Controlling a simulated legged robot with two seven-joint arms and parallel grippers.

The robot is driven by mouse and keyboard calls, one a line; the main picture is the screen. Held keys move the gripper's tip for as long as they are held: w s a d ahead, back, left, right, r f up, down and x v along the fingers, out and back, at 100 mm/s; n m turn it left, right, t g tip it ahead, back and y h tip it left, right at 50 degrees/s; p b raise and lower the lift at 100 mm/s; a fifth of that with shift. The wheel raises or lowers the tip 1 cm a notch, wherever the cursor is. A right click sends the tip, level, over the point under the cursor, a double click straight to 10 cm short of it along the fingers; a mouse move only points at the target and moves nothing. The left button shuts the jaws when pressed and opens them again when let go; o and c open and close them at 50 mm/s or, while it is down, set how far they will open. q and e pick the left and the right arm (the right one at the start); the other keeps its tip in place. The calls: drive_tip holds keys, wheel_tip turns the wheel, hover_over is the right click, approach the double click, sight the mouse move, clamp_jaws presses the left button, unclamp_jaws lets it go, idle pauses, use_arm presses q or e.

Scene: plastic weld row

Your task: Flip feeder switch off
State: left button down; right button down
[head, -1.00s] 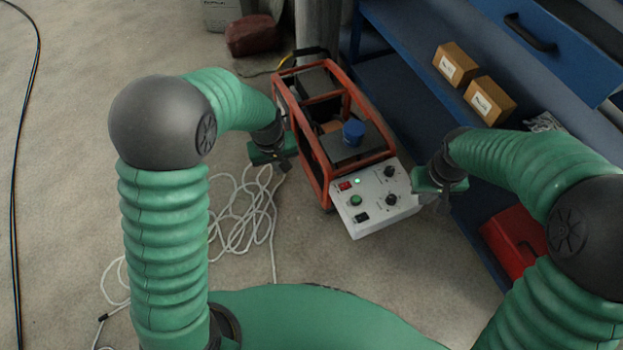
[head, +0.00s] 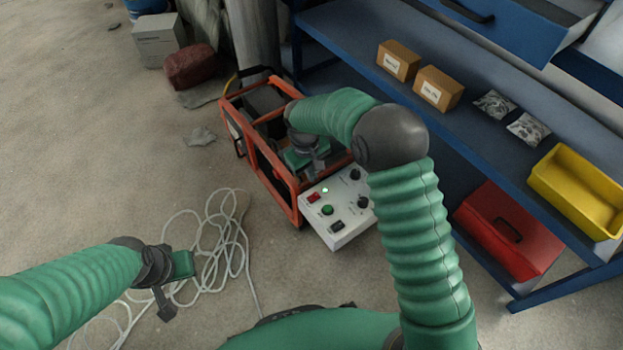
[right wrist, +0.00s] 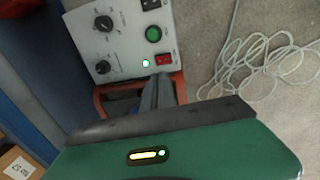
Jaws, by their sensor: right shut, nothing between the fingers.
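The white control panel (head: 343,192) sits on the front of an orange-framed machine (head: 264,163). It has a red rocker switch (head: 313,198), a lit green lamp (head: 325,190), a green button (head: 327,210), a black rocker (head: 337,226) and two black knobs. Labels are too small to read. My right gripper (head: 319,165) is shut and empty, over the machine just behind the panel. In the right wrist view its fingers (right wrist: 161,82) point at the red switch (right wrist: 163,58); contact is not clear. My left gripper (head: 172,290) hangs over the floor at left, jaw state unclear.
A loose white cable (head: 213,237) lies coiled on the floor left of the machine. A blue shelf unit (head: 350,50) stands close at right, with cardboard boxes (head: 437,88), a yellow bin (head: 578,190) and a red case (head: 508,232).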

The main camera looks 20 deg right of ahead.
sight(317, 196)
drive_tip(key=f+b, duration=0.2)
drive_tip(key=f, duration=0.2)
drive_tip(key=d+f+b, duration=0.1)
drive_tip(key=f, duration=0.2)
drive_tip(key=f+b, duration=0.2)
drive_tip(key=f, duration=0.2)
drive_tip(key=shift+w+d+f+b, duration=0.25)
drive_tip(key=shift+f+b, duration=0.05)
drive_tip(key=shift+b, duration=0.05)
